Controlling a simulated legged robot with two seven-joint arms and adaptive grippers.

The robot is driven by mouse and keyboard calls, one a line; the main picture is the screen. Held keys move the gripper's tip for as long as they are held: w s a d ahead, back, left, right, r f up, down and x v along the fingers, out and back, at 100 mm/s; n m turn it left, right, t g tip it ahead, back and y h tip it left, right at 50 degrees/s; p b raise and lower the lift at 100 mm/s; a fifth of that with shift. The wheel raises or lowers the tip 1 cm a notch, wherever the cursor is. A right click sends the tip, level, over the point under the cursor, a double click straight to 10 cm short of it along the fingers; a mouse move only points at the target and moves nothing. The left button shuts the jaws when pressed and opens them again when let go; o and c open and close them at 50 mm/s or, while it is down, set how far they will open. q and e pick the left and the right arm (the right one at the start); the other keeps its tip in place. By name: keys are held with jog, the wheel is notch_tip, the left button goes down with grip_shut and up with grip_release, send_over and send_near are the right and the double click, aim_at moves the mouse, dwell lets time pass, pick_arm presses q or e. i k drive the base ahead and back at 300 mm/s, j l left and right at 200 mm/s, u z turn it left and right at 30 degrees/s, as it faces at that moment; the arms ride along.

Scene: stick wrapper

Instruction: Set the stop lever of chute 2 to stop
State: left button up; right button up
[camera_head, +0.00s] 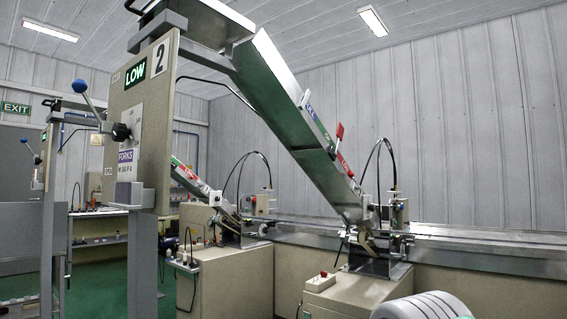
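Chute 2's grey panel (140,110) stands at left, with a "2" plate, a lit LOW sign and a FORKS label. A lever with a blue ball knob (80,87) juts up and left from the panel's dark hub. The steel chute (290,110) slopes down to the right behind the panel. A small red-tipped lever (339,131) stands up from the chute's side rail, between a green label (321,127) and a red label (345,165). I cannot tell which label it is set to. Neither gripper is in view.
A beige machine cabinet (345,300) with a red-buttoned box stands below the chute. A steel conveyor (480,250) runs along the wall. A second chute (190,180) is farther back. A white ribbed rounded shape, perhaps mine, is at lower right. Green floor shows at left.

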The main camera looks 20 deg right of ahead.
aim_at(351, 175)
jog(key=i+l+u, duration=0.25)
jog(key=l, duration=0.4)
jog(key=i+l+u, duration=0.1)
jog(key=i+l, duration=0.2)
jog(key=i+l+u, duration=0.1)
jog(key=l, duration=0.3)
jog(key=i+l+u, duration=0.1)
jog(key=l, duration=0.3)
jog(key=i+l+u, duration=0.15)
jog(key=l, duration=0.2)
